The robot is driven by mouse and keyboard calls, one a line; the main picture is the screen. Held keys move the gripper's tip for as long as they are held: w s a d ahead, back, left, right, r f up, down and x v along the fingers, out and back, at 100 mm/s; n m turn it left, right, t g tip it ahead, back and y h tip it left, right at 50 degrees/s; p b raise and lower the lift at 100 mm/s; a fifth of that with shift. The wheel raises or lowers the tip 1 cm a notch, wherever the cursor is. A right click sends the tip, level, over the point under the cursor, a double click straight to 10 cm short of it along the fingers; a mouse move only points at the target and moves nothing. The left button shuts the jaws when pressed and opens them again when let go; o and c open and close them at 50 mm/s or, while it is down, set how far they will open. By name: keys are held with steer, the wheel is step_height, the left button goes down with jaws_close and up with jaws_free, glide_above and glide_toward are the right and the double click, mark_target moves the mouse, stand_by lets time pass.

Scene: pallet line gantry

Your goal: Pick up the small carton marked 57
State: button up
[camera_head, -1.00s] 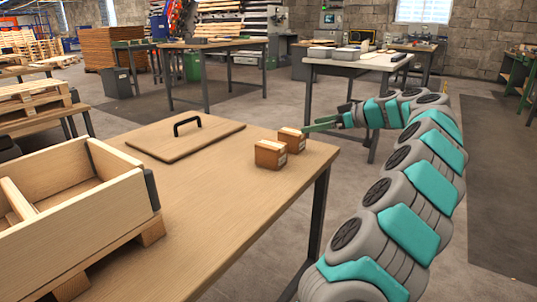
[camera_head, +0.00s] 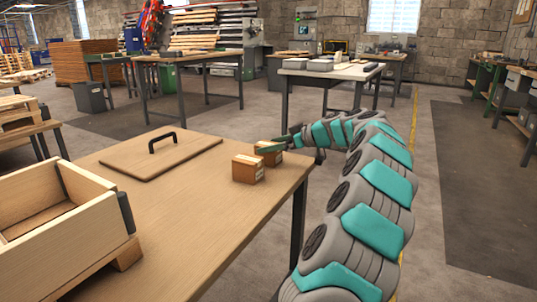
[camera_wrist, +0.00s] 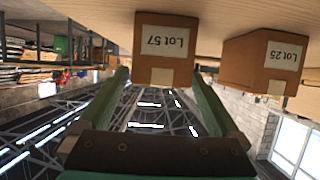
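The small carton marked 57 (camera_wrist: 165,48) is a brown box with a white "Lot 57" label, shown upside down in the wrist view. In the head view it is the farther of two cartons (camera_head: 271,154), on the wooden table near its right edge, partly hidden by my gripper. A second carton, marked 25 (camera_wrist: 264,62), stands beside it, nearer the head camera (camera_head: 248,170). My gripper (camera_wrist: 158,76) is open, its green fingers apart with carton 57 at their tips. In the head view my gripper (camera_head: 276,146) reaches it from the right. I cannot tell whether the fingers touch it.
An open wooden crate (camera_head: 88,232) stands at the left. The table's front middle is clear. Another table with grey boxes (camera_head: 330,74) stands farther back.

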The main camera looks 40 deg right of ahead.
jaws_close()
stand_by(0.6)
